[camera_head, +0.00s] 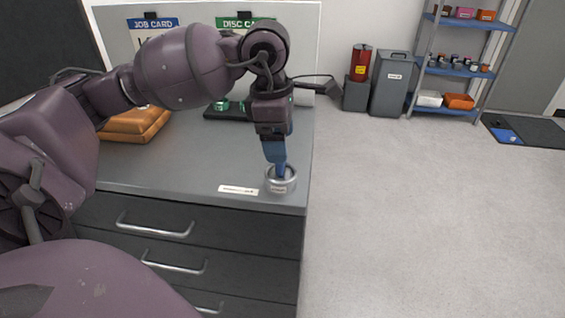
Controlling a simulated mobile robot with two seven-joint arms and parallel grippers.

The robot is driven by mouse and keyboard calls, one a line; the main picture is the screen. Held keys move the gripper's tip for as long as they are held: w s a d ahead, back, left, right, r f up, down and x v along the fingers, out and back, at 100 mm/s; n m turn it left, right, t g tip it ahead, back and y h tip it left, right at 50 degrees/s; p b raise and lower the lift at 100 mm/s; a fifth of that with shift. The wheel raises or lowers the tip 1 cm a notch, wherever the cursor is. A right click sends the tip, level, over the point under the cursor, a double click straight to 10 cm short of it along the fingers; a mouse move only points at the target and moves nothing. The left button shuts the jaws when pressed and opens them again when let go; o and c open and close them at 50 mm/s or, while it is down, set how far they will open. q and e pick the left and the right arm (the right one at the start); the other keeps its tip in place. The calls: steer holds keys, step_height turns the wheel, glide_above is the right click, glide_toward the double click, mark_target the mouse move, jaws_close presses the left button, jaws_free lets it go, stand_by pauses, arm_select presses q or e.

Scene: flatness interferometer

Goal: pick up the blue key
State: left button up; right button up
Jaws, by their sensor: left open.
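My left gripper (279,165) points straight down over a small round metal cup (281,187) near the front right corner of the grey worktop. Its blue fingers reach down to the cup's mouth, and the gap between them hardly shows from this side. A blue piece sits at the cup's opening, but I cannot tell whether it is the blue key or a fingertip. The fingers and the cup's rim hide the inside. My right gripper is not in view.
A white label strip (238,190) lies left of the cup on the worktop (190,165). An orange padded case (135,125) and a dark tray (228,114) are farther back. A board with JOB CARD and DISC CARD signs stands behind. Open floor lies to the right.

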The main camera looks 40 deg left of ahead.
mark_target(281, 167)
arm_select(q)
steer(key=shift+f, duration=0.5)
steer(key=f, duration=0.3)
steer(key=f+b, duration=0.1)
steer(key=shift+w+a+f, duration=0.1)
steer(key=shift+w+f, duration=0.05)
steer(key=shift+w, duration=0.2)
steer(key=shift+f, duration=0.2)
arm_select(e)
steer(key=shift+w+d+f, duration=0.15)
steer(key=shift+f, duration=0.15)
arm_select(q)
steer(key=c, duration=1)
steer(key=shift+r, duration=0.1)
